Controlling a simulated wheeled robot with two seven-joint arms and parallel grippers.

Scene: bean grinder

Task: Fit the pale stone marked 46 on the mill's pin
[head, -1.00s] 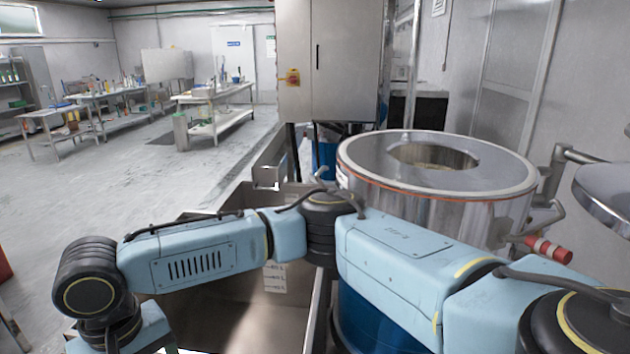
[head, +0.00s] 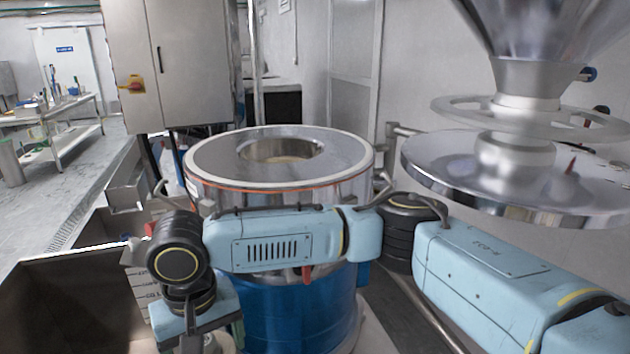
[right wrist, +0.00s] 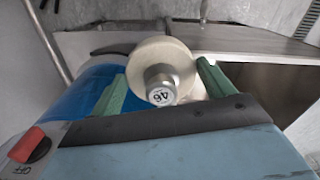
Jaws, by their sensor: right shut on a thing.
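The pale stone (right wrist: 152,55) is a thick round disc with a silver metal knob (right wrist: 160,80) marked 46, seen in the right wrist view. My right gripper (right wrist: 165,88) is shut on it, with its green fingers on either side. No pin can be made out in that opening. My left gripper is out of view.
A steel hopper (head: 540,75) with a round plate (head: 480,180) stands to the right of the drum. An open steel bin (head: 60,285) is at the lower left. A grey cabinet (head: 165,60) stands behind, and a workbench (head: 60,120) is far left.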

